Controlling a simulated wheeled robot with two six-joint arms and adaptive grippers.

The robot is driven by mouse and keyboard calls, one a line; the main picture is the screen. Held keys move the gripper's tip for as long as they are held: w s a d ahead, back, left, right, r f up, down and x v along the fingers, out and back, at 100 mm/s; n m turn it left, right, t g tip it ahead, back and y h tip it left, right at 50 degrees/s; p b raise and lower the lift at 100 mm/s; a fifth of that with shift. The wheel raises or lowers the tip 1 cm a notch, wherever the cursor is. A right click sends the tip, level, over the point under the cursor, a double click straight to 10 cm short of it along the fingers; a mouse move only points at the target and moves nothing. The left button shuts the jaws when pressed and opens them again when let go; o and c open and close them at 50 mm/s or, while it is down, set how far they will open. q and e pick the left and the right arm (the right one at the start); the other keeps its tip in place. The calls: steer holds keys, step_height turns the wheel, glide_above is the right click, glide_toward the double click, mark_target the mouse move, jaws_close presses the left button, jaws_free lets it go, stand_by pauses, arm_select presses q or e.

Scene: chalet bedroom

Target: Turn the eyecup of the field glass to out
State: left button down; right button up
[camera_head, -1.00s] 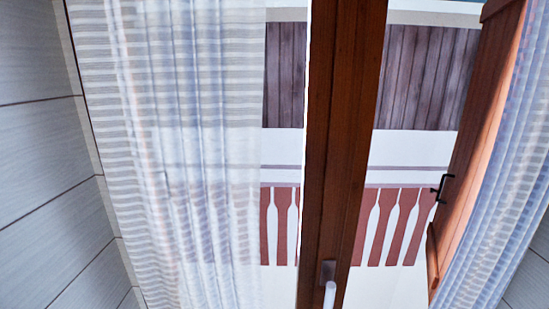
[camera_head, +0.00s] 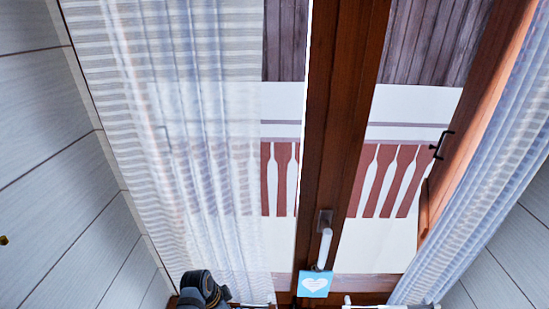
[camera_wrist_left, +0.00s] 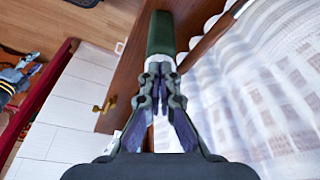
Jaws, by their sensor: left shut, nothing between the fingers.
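In the left wrist view a dark green cylinder (camera_wrist_left: 160,32), which looks like the field glass, is just beyond the fingertips. Its eyecup cannot be made out. My left gripper (camera_wrist_left: 160,70) is shut and empty, with its tips in front of the near end of the cylinder; I cannot tell whether they touch it. In the head view a dark, rounded shape (camera_head: 200,290) at the bottom edge may be part of my left arm. The field glass cannot be made out in the head view. My right gripper is not in view.
The head view shows a brown window frame (camera_head: 338,130) with a white handle (camera_head: 325,248), a blue heart tag (camera_head: 315,284), and striped curtains (camera_head: 180,140). The left wrist view shows brown wood (camera_wrist_left: 122,85), a brass knob (camera_wrist_left: 97,108), wooden floor (camera_wrist_left: 45,20) and a pale curtain (camera_wrist_left: 260,100).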

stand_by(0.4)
arm_select(q)
steer(key=d+v, duration=0.1)
steer(key=v, duration=0.4)
steer(key=shift+a+r, duration=0.25)
steer(key=shift+r, duration=0.3)
steer(key=shift+a, duration=0.1)
